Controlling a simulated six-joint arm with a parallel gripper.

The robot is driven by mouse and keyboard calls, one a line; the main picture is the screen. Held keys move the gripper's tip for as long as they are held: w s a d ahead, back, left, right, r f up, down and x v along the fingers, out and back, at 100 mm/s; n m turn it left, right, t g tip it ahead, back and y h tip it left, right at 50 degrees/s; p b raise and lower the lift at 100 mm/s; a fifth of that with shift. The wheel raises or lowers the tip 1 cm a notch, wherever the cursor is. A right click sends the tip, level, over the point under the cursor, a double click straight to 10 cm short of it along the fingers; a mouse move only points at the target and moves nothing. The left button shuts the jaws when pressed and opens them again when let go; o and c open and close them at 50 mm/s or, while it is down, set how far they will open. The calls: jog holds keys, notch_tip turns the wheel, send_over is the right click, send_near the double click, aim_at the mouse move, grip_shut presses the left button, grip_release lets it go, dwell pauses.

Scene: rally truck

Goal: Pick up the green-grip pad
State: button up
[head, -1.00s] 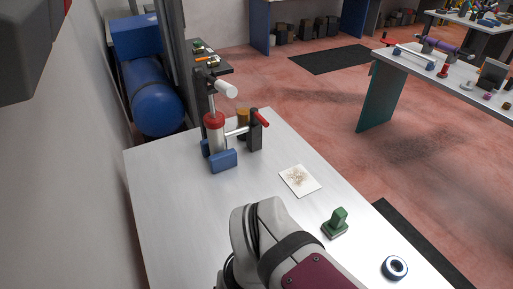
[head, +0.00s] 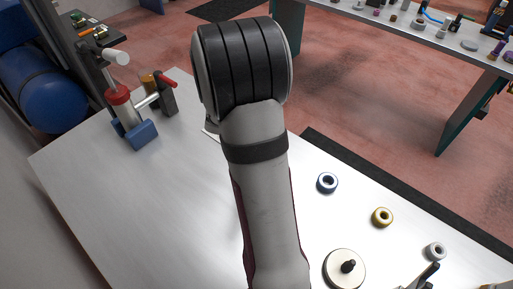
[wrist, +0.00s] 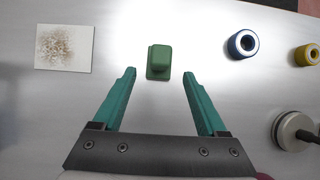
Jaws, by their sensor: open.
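The green-grip pad (wrist: 159,61) stands on the white bench top in the wrist view, a green block with a raised grip on a flat base. My gripper (wrist: 160,75) is open, with its two teal fingers apart and nothing between them. The pad shows just beyond the fingertips, about midway between them. I cannot tell how high the gripper is above it. In the head view my arm hides the pad and the gripper.
A blue ring (head: 327,183), a yellow ring (head: 382,217) and a grey ring (head: 435,251) lie to the right. A round disc with a knob (head: 344,269) is nearer. A speckled card (wrist: 64,47) lies left of the pad. A red and blue jack (head: 134,117) stands at the far left.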

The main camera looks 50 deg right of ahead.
jog(key=x, duration=0.9)
jog(key=shift+a+f, duration=0.1)
grip_shut()
